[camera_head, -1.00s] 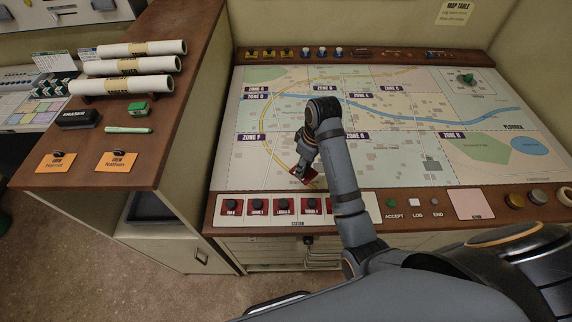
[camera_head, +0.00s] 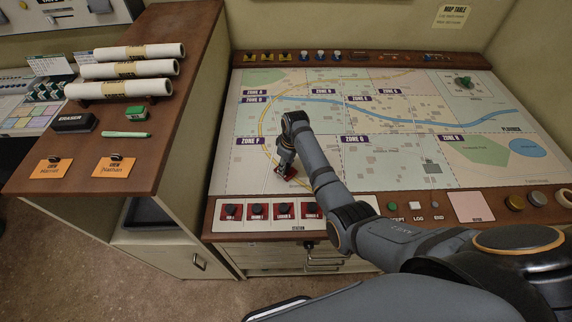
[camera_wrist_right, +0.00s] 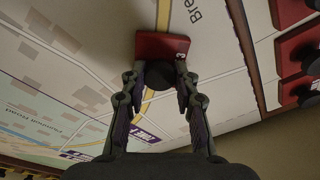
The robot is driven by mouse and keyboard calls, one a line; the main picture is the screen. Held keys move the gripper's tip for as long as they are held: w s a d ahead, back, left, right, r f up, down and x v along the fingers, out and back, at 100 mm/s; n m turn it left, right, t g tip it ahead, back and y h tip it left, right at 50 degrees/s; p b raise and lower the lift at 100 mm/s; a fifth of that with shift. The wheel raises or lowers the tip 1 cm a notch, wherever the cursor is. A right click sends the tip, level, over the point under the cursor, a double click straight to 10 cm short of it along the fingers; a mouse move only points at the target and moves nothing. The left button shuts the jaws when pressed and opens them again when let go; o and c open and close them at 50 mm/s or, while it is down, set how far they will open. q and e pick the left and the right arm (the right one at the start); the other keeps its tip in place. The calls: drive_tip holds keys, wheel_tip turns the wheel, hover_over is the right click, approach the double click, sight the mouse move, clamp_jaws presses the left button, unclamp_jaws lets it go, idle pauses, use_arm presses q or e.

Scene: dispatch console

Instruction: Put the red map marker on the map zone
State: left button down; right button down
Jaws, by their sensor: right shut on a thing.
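The red map marker is a red block with a black knob; it shows clearly in the right wrist view (camera_wrist_right: 163,43). My right gripper (camera_wrist_right: 160,76) is shut on its knob. Only a little red of the marker shows there beneath the fingers. I cannot tell whether the marker touches the map. My left gripper is not in view.
Several red markers with black knobs stand in the white station strip (camera_head: 298,225) along the map table's front edge. A green marker (camera_head: 463,82) sits at the map's far right. A wooden counter with rolled maps (camera_head: 125,70) and an eraser (camera_head: 73,122) stands left.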

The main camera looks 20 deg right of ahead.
sight(290, 172)
drive_tip(key=c, duration=1.5)
unclamp_jaws()
drive_tip(key=shift+f, duration=0.15)
drive_tip(key=o, duration=0.5)
drive_tip(key=shift+r, duration=0.25)
drive_tip(key=r, duration=0.4)
drive_tip(key=r+b, duration=0.1)
drive_tip(key=r, duration=0.3)
drive_tip(key=s+d+r, duration=0.1)
drive_tip(key=r, duration=0.2)
drive_tip(key=shift+d+r, duration=0.1)
drive_tip(key=shift+r, duration=0.3)
drive_tip(key=shift+f, duration=0.1)
